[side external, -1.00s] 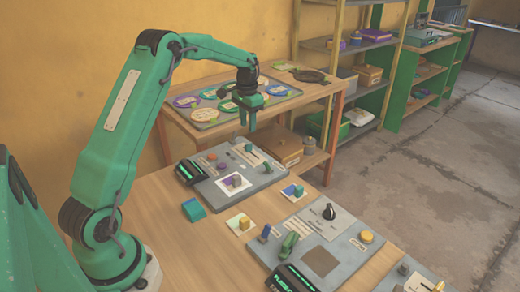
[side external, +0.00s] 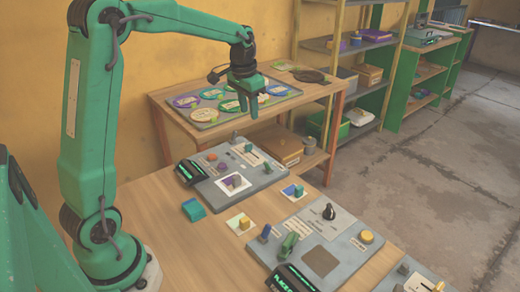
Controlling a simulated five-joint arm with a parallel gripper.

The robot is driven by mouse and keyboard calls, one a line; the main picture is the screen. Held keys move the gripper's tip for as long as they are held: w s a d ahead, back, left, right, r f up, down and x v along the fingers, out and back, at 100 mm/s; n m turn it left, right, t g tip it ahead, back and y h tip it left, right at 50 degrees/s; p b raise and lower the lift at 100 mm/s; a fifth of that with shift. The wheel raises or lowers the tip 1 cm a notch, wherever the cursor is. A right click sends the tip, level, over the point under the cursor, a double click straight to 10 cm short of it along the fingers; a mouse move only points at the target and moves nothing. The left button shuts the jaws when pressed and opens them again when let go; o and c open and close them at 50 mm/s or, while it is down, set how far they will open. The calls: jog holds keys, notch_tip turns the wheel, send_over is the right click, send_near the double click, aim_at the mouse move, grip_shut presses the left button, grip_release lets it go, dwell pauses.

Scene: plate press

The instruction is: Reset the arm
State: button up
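My gripper (side external: 249,108) hangs from the end of my green arm, pointing down, above the back edge of the work table. From this side view it is in front of the plate tray on the back table. Its two fingers show a narrow gap between them, and nothing shows held in it. It is clear of the control panels below.
A grey panel (side external: 213,183) with knobs and a display lies below my gripper; a second panel (side external: 345,250) is nearer. Small coloured blocks, including a teal one (side external: 193,210), lie on the wooden table (side external: 165,225). A tray of round plates (side external: 207,124) sits behind. Shelves stand at the back.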

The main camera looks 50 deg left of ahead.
jog(key=s+d+r+t, duration=0.2)
jog(key=s+d+r, duration=0.3)
jog(key=s+d, duration=0.4)
jog(key=s+d+f+t, duration=0.1)
jog(key=s+d, duration=0.1)
jog(key=s, duration=0.5)
jog(key=s+d+f+t, duration=0.1)
jog(key=s+d, duration=0.1)
jog(key=s, duration=0.5)
jog(key=shift+s+d, duration=0.3)
jog(key=shift+c, duration=0.4)
dwell(1.4)
